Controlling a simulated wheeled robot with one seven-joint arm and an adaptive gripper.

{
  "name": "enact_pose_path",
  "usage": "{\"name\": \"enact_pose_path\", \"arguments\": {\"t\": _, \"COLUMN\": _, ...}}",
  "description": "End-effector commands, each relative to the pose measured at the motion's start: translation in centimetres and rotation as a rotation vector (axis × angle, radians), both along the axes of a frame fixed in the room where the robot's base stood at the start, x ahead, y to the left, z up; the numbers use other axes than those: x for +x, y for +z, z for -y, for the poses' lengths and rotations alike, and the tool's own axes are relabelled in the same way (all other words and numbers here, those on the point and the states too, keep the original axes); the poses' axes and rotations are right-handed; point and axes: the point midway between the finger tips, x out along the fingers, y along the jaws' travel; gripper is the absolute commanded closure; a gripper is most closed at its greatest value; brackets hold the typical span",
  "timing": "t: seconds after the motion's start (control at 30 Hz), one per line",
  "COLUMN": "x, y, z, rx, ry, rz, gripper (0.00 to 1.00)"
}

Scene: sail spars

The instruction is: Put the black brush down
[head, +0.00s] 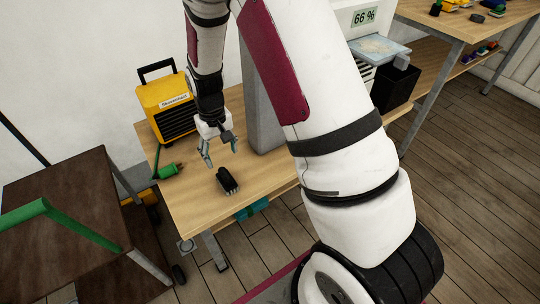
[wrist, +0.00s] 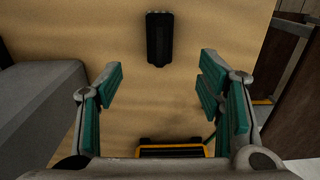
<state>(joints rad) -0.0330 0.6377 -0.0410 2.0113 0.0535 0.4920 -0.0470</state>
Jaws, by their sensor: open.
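The black brush (head: 227,180) lies on the light wooden table (head: 188,205), near its front edge. It also shows in the wrist view (wrist: 159,38), at the top middle, beyond the fingertips. My gripper (head: 220,156) is above the table, a little behind the brush. In the wrist view my gripper (wrist: 160,75) has its teal-padded fingers spread wide with nothing between them. The brush is apart from both fingers.
A yellow dehumidifier (head: 167,104) stands at the back of the table, with a green plug (head: 169,170) in front of it. A grey post (head: 262,105) rises right of the gripper. A brown cart (head: 70,205) with a green handle stands at left.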

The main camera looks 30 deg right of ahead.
Motion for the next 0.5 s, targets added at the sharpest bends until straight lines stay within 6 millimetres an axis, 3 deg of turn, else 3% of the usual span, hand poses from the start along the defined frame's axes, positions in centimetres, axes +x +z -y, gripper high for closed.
{"name": "enact_pose_path", "arguments": {"t": 0.13, "x": -1.0, "y": 4.6, "z": -0.1, "rx": 0.006, "ry": -0.002, "rz": 0.025, "gripper": 0.39}}
{"name": "enact_pose_path", "arguments": {"t": 0.27, "x": -3.4, "y": 10.2, "z": -0.2, "rx": 0.013, "ry": -0.002, "rz": 0.046, "gripper": 0.39}}
{"name": "enact_pose_path", "arguments": {"t": 0.5, "x": -9.9, "y": 18.8, "z": -0.2, "rx": 0.021, "ry": -0.002, "rz": 0.082, "gripper": 0.39}}
